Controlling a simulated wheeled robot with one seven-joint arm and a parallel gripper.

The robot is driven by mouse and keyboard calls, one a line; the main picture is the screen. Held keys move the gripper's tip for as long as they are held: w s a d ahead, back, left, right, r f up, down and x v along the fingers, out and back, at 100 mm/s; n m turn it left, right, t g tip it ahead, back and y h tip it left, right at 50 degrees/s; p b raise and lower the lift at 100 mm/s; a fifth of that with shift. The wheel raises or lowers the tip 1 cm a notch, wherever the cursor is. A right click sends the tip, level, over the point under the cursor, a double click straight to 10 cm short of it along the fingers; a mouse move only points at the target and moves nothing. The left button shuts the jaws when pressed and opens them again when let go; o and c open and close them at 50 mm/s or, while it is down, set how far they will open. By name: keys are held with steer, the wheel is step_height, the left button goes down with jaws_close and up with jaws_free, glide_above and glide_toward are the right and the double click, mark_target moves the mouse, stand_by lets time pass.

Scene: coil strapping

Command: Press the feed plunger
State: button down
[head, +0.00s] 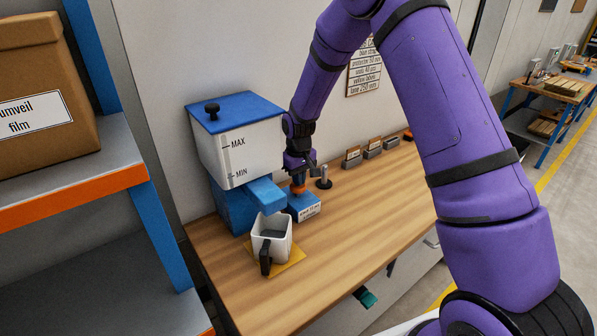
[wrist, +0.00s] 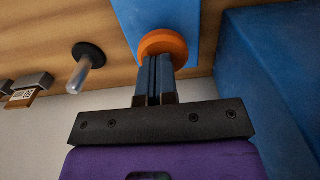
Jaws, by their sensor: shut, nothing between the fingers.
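The feed plunger shows as an orange knob (head: 298,189) on a small blue box (head: 308,210) with a white label, on the wooden bench. My gripper (head: 299,178) points down directly over the knob, with its fingers shut and nothing between them. In the wrist view, the shut fingertips (wrist: 155,62) overlap the round orange knob (wrist: 163,42) and hide part of it. The tips are at or very close to the knob's top; I cannot tell whether it is pressed down.
A white hopper (head: 240,155) with a blue lid stands left, its blue spout (head: 266,195) above a white cup (head: 271,240) on a yellow mat (head: 291,259). A metal peg (head: 324,176) stands just right of the plunger. Card holders (head: 372,150) stand behind.

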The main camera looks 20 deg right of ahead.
stand_by(0.3)
steer(key=shift+s+f, duration=0.1)
steer(key=shift+f, duration=1.25)
step_height(320, 180, up, 14)
steer(key=shift+r, duration=0.15)
stand_by(0.9)
step_height(320, 180, up, 2)
steer(key=shift+r, duration=0.2)
